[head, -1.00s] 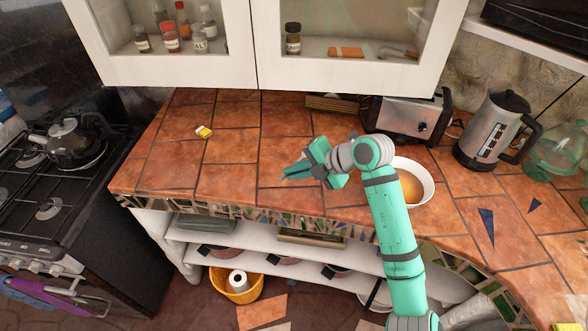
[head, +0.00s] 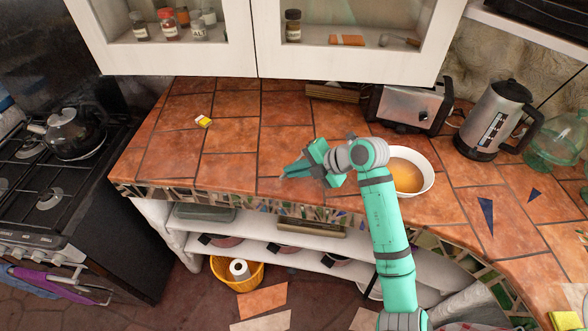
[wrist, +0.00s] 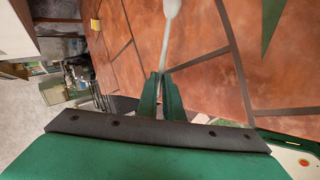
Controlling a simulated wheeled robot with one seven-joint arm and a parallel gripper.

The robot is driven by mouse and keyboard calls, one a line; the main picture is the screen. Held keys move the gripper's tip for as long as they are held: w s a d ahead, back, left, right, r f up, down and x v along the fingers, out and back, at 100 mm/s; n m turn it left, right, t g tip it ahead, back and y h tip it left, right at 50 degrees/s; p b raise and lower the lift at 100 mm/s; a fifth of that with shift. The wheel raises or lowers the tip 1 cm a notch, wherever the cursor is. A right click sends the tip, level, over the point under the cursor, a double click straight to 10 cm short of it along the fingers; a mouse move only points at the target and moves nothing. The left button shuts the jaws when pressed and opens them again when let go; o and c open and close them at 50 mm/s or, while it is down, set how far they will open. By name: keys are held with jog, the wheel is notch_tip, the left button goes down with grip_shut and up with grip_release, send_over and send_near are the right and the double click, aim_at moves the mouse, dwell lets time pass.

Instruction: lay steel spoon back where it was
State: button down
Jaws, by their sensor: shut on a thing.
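My gripper (head: 284,176) is over the tiled counter (head: 229,172), near its front edge and left of the bowl. In the wrist view my gripper (wrist: 162,76) has its green fingers shut on the pale steel spoon (wrist: 168,28). The spoon sticks out beyond the fingertips, and its wider rounded end is at the top of the picture. The part between the fingers is hidden. In the head view I cannot make out the spoon clearly. I cannot tell how high it is above the tiles.
A white bowl (head: 424,182) with orange contents stands right of my gripper, partly behind my arm. A toaster (head: 409,106) and a kettle (head: 494,122) stand behind it. A small yellow box (head: 203,121) lies at the back left. The counter's left and middle are mostly clear.

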jog(key=shift+f, duration=0.75)
jog(key=c, duration=1.8)
grip_release()
jog(key=shift+f, duration=0.1)
